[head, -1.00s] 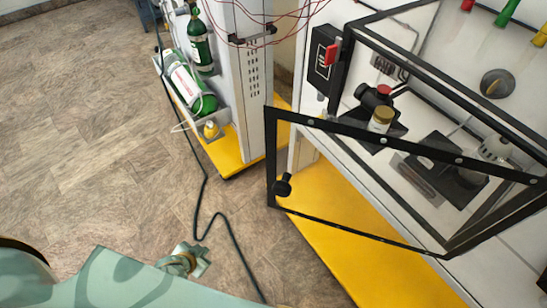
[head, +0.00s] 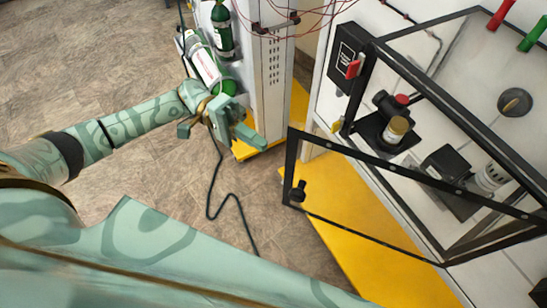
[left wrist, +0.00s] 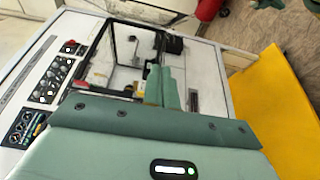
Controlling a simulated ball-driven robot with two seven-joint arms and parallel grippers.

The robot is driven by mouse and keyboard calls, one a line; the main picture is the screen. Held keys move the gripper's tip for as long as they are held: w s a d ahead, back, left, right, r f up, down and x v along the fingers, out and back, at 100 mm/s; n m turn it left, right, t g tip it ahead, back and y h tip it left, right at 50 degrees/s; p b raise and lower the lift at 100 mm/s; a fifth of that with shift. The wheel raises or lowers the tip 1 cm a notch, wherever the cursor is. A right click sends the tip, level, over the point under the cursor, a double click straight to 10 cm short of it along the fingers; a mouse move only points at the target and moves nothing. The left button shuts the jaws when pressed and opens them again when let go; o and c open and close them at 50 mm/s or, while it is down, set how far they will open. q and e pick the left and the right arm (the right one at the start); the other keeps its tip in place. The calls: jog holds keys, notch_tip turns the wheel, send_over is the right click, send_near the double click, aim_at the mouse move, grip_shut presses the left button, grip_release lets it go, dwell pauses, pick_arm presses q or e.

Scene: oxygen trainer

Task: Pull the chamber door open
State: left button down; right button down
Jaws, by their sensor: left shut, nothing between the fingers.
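The chamber door (head: 290,165) is a clear panel in a black frame. In the head view it stands swung out from the chamber (head: 359,85), its free edge on the left. A black knob (head: 298,191) sits near that free edge. My left gripper (head: 256,140) is shut and empty, left of the door and above the knob in the picture, with a visible gap to the door frame. In the left wrist view my fingers (left wrist: 162,84) show in front of the chamber's black frame; I cannot make out the knob there. My right gripper is not in view.
Inside the chamber are a gold-capped jar (head: 396,129) and a black box (head: 446,163). A black switch box with a red lever (head: 354,68) is on the left. Green cylinders (head: 222,30) stand by a white cabinet (head: 272,75). A dark cable (head: 212,195) lies on the floor.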

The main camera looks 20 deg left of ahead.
aim_at(285, 182)
pick_arm(q)
jog(key=s+d+p, duration=0.1)
jog(key=s+d, duration=0.1)
jog(key=d, duration=0.1)
jog(key=s+d+p, duration=0.1)
jog(key=s+d, duration=0.1)
jog(key=d, duration=0.1)
jog(key=s+d+p, duration=0.1)
jog(key=s+d, duration=0.1)
jog(key=d, duration=0.1)
jog(key=shift+s, duration=0.25)
